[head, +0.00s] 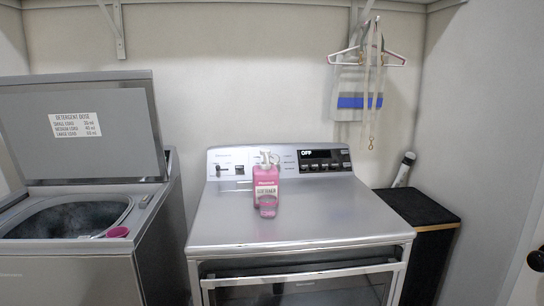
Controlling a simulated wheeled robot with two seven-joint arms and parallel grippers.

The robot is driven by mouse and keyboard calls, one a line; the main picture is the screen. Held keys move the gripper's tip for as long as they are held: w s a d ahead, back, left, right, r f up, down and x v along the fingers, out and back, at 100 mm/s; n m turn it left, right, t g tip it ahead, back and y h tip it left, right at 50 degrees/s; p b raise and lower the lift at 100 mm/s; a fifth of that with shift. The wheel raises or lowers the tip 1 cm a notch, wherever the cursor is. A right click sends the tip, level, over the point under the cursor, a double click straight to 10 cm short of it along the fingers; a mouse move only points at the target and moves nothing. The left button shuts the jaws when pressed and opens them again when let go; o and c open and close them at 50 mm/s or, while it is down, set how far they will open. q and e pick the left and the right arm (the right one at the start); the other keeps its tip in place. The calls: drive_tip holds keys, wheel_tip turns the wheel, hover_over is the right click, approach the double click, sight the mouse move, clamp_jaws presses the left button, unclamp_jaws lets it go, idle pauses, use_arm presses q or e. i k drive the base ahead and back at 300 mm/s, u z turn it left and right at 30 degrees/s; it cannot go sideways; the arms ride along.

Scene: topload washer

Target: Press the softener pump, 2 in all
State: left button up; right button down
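The pink softener bottle (266,187) stands upright on top of the right-hand machine, close to its control panel. Its white pump head (268,159) is at the top of the bottle. A pink ring-like part, perhaps a cup or handle, shows low on the front of the bottle; I cannot tell which. Neither of my grippers is in the head view.
The top-load washer (82,265) at the left has its lid (85,125) raised, with a dosing label. A pink cup (118,232) sits on its rim. The grey machine top (330,215) is clear around the bottle. A black-topped cabinet (415,207) stands at the right.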

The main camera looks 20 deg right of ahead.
sight(264, 152)
drive_tip(key=k, duration=1.1)
drive_tip(key=z, duration=0.75)
drive_tip(key=i, duration=1.6)
drive_tip(key=u, duration=0.7)
